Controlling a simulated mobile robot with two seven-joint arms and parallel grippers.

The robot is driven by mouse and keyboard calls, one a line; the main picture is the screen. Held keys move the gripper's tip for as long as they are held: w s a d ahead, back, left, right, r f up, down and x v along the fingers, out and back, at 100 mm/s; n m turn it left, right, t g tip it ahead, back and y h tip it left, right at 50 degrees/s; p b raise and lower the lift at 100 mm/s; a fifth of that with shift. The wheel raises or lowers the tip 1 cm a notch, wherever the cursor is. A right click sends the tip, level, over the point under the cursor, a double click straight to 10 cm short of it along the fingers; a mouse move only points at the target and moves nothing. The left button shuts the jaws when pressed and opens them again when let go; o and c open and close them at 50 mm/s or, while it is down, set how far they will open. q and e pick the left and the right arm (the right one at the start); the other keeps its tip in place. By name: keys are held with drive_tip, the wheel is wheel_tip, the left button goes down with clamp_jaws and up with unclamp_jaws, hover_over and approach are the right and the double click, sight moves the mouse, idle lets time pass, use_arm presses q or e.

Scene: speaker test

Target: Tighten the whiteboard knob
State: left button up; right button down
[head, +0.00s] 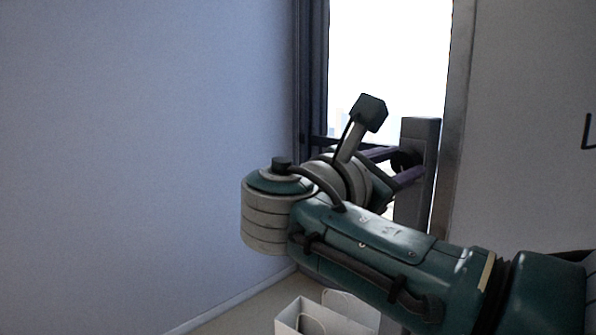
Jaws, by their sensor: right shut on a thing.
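My right arm comes in from the right. My right gripper (396,167) has two purple fingers that point right, towards a grey upright post (420,128). The fingers are shut on a small dark knob (403,160) at the side of the post. The fingers and the post hide part of the knob. A pale panel with a grey metal edge, apparently the whiteboard (530,120), fills the right side behind the post. A black mark shows at its right. My left gripper is not in view.
A plain bluish wall (140,140) fills the left. A bright window (390,55) with a dark frame is behind the gripper. White paper bags or boxes (352,308) stand on the floor below my arm. The space left of my wrist is clear.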

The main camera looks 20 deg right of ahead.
drive_tip(key=shift+f+m+b, duration=0.2)
drive_tip(key=shift+m+b, duration=0.5)
drive_tip(key=shift+m, duration=0.3)
drive_tip(key=m+b, duration=0.7)
drive_tip(key=b, duration=0.1)
drive_tip(key=shift+f, duration=0.15)
drive_tip(key=m+b, duration=1)
drive_tip(key=b, duration=0.3)
drive_tip(key=shift+r+m+b, duration=0.35)
drive_tip(key=shift+m+b, duration=0.9)
drive_tip(key=shift+m, duration=0.05)
drive_tip(key=shift+c, duration=2.3)
unclamp_jaws()
